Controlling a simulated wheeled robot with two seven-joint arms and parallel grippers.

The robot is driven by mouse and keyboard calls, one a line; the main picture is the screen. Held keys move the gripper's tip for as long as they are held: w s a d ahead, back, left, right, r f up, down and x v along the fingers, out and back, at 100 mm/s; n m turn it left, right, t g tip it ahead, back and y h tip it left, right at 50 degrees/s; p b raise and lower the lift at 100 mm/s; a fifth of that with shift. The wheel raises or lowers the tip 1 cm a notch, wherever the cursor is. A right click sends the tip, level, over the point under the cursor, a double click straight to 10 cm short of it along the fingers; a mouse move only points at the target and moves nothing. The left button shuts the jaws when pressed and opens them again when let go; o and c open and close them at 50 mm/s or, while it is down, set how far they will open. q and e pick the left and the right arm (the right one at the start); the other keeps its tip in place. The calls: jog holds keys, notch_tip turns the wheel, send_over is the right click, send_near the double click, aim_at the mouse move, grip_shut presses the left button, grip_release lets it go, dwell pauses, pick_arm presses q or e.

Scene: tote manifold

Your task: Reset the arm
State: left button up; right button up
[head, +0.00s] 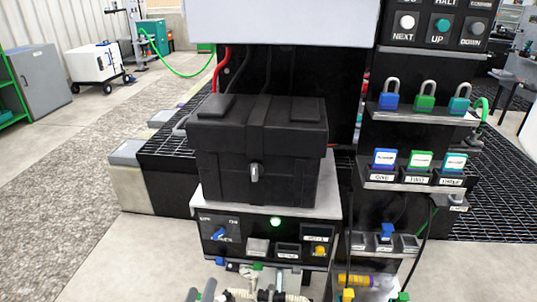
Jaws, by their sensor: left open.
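My left gripper (201,293) shows only at the bottom edge, left of centre, as two grey fingertips with a gap between them. It is open, and I see nothing between the fingers. It is below the front of the control panel (262,238), beside white pipe fittings (262,296). The rest of my left arm is out of frame. My right gripper is not in view.
A closed black tote (250,178) with a grey latch sits on the panel's top. To the right, a rack holds padlocks (427,101) and labelled blocks (420,161). A yellow and purple cylinder (355,281) lies low right.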

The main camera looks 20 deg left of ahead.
pick_arm(q)
jog(key=s+d+f+n+g+h+p, duration=0.1)
jog(key=d+f+n+g+p, duration=0.3)
jog(key=f, duration=0.7)
jog(key=s+f+n+g+h+p, duration=0.1)
jog(key=f+n+g, duration=0.1)
jog(key=f+n, duration=0.65)
jog(key=s+d+f+n+g+h+p, duration=0.1)
jog(key=s+d+f+n+g, duration=0.1)
jog(key=f, duration=0.4)
jog(key=s+d+f+n+g+h+p, duration=0.1)
jog(key=s+d+f+n+g, duration=0.1)
jog(key=s+d+f+n, duration=0.2)
jog(key=s+d+f+n+g+h+p, duration=0.1)
jog(key=s+d+f+n+g, duration=0.1)
jog(key=s+f, duration=0.4)
jog(key=shift+d+f+n+p, duration=0.3)
jog(key=shift+d+f+n, duration=0.15)
jog(key=shift+f+n, duration=0.4)
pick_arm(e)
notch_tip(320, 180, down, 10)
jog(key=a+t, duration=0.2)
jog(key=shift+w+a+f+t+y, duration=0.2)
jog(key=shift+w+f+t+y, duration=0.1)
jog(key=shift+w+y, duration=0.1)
pick_arm(q)
jog(key=shift+s, duration=0.1)
